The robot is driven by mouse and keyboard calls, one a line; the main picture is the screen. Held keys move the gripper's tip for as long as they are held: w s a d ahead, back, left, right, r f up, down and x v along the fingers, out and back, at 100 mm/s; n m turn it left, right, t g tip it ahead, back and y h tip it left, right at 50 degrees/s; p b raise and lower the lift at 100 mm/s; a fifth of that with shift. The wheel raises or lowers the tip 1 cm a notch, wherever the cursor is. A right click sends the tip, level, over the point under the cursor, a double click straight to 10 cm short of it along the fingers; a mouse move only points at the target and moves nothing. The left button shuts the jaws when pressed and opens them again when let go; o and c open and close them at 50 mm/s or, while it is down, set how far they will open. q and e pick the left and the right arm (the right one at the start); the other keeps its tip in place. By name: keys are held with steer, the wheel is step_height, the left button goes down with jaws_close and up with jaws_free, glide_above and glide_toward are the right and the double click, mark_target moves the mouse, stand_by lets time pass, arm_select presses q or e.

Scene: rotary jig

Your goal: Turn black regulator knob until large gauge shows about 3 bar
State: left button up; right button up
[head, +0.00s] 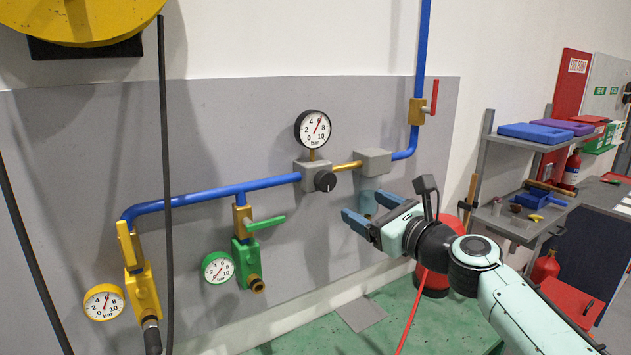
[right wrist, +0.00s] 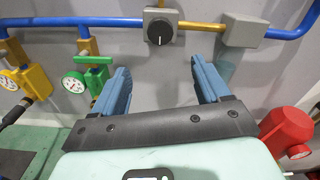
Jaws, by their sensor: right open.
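The black regulator knob (head: 325,180) sits on the front of a grey block on the blue pipe line. It also shows at top centre of the right wrist view (right wrist: 160,33), with a pale mark on its face. The large white gauge (head: 312,128) stands above the block. Its needle points up and right, seemingly near 6, though the dial is small. My right gripper (head: 367,208) is open and empty, below and right of the knob and apart from it. In the right wrist view (right wrist: 161,72) the knob lies beyond and between its fingers. My left gripper is out of view.
A second grey block (head: 373,162) sits right of the knob. A green-handled valve (head: 265,224) and a red-handled valve (head: 434,97) flank the line. Two smaller gauges hang lower left. A black hose (head: 164,190) hangs at left. Shelves stand at right.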

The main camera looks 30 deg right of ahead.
mark_target(328, 183)
steer(key=w+p, duration=0.1)
steer(key=w, duration=0.2)
steer(key=w+p, duration=0.1)
steer(key=w, duration=0.3)
steer(key=w+a+r+p, duration=0.1)
steer(key=w, duration=0.3)
steer(key=shift+w+f, duration=0.15)
steer(key=shift+w, duration=0.55)
steer(key=shift+s, duration=0.1)
steer(key=shift+c, duration=0.8)
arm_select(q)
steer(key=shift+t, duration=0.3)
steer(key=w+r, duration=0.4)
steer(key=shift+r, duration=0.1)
arm_select(e)
steer(key=c, duration=0.9)
